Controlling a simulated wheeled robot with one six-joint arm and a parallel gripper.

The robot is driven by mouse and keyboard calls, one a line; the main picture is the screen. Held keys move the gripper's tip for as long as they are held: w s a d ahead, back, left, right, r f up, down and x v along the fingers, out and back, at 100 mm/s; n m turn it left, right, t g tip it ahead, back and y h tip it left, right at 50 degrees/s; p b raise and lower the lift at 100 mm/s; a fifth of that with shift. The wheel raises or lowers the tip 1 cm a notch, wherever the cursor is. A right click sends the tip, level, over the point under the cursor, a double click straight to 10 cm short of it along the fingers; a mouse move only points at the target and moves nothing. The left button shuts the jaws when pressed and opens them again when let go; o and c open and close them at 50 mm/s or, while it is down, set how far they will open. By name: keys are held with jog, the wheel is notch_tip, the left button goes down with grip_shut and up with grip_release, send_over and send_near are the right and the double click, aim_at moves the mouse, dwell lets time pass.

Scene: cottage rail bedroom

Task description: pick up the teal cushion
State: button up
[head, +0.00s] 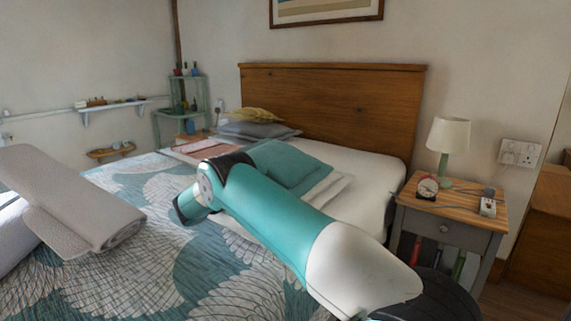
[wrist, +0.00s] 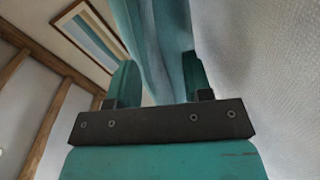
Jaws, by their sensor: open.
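The teal cushion (head: 287,163) lies on the bed near the headboard, on top of white bedding. My teal and white arm crosses in front of it in the head view and hides its lower left part. In the wrist view my gripper (wrist: 158,68) is open, with a teal finger on each side. The cushion (wrist: 160,30) shows as a teal and pale blue fold between and beyond the fingers. Whether the fingers touch it cannot be told. The gripper itself cannot be made out in the head view.
Grey pillows (head: 256,131) with a yellow one (head: 252,115) lie left of the cushion. A wooden headboard (head: 335,105) stands behind. A nightstand (head: 446,232) with a lamp (head: 449,136) and red clock (head: 427,187) is at right. A rolled grey blanket (head: 75,205) lies at left.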

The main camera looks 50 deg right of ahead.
grip_shut()
jog(key=shift+r, duration=0.1)
